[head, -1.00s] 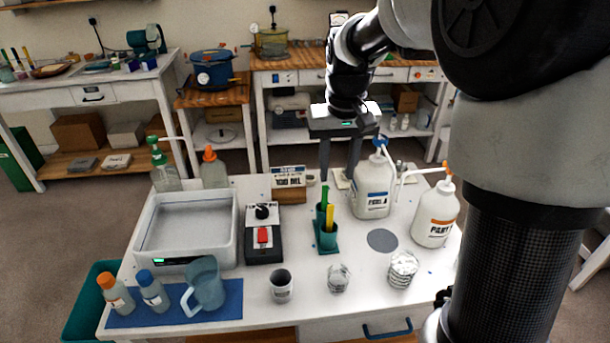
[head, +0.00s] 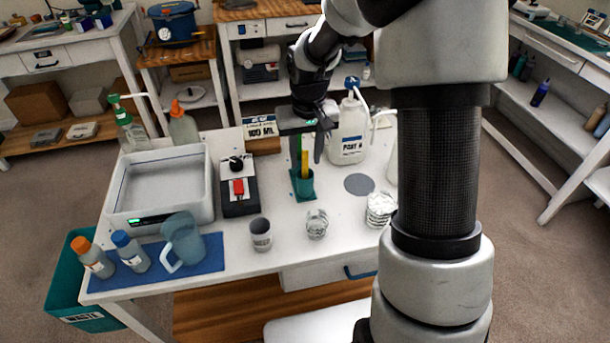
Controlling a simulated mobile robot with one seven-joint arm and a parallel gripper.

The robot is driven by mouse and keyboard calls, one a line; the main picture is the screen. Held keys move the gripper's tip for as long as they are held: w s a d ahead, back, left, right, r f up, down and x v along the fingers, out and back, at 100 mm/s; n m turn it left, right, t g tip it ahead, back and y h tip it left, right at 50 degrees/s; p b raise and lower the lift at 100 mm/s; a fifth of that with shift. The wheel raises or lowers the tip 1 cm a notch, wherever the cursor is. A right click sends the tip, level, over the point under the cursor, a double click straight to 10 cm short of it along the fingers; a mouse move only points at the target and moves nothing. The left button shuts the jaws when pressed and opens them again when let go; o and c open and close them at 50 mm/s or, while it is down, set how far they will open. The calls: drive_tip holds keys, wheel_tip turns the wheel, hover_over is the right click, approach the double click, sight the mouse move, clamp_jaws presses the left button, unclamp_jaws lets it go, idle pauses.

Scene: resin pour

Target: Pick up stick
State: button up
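A teal holder cup (head: 303,187) stands on the white worktable, with upright stirring sticks in it. A yellow stick (head: 305,164) rises from the cup, and a green stick (head: 298,160) stands at its left, partly hidden. My gripper (head: 307,160) points down at the cup with its fingers apart, one at the left of the sticks and one at the right. The fingers look open; I cannot tell whether either one touches a stick.
A white pump jug (head: 348,140) stands close at the right of the gripper. A small sign (head: 261,128) is behind, left. A black device with a red switch (head: 238,188) and a white tray (head: 112,190) are at the left. A grey cup (head: 260,235) and clear cups (head: 317,224) stand in front.

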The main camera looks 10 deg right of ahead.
sight(305, 173)
drive_tip(key=shift+w+f, duration=0.15)
drive_tip(key=shift+f, duration=0.6)
drive_tip(key=shift+w+f, duration=0.1)
drive_tip(key=shift+f, duration=0.6)
clamp_jaws()
